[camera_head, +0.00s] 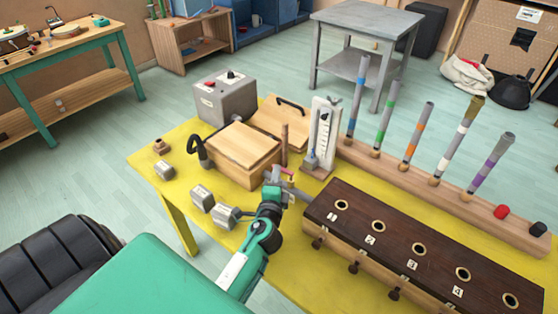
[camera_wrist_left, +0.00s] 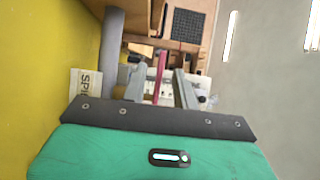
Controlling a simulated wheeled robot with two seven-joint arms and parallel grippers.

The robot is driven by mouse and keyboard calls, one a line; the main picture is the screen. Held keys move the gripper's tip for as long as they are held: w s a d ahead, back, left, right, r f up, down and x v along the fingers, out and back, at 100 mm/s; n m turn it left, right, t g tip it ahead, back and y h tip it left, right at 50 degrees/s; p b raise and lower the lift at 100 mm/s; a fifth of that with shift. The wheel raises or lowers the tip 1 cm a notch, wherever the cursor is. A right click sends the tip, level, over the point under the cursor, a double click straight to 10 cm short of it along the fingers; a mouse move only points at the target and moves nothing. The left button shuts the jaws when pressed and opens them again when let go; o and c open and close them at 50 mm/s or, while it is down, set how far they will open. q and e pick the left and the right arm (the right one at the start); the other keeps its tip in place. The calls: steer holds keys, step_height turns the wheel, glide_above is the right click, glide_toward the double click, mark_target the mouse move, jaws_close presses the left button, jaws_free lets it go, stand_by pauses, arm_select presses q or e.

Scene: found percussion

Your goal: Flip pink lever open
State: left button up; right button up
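The pink lever (camera_head: 288,173) shows as a small pink bar at my left gripper in the head view, between the wooden box and the white upright gauge. In the left wrist view the pink lever (camera_wrist_left: 161,68) stands between my two grey fingers. My left gripper (camera_head: 281,181) reaches over the yellow table, and its fingers (camera_wrist_left: 160,82) are apart with a gap on each side of the lever. I cannot tell whether either finger touches it. The lever's base is mostly hidden by the gripper. My right gripper is not in view.
A wooden box (camera_head: 242,150) and the white gauge (camera_head: 322,130) stand close to the gripper. A dark-topped box with holes (camera_head: 390,236) lies to the right, before a rail of coloured tubes (camera_head: 450,185). Grey metal blocks (camera_head: 201,198) sit on the left of the yellow table (camera_head: 180,148).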

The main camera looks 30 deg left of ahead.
arm_select(q)
steer(key=shift+p+x, duration=0.4)
steer(key=shift+x, duration=2.55)
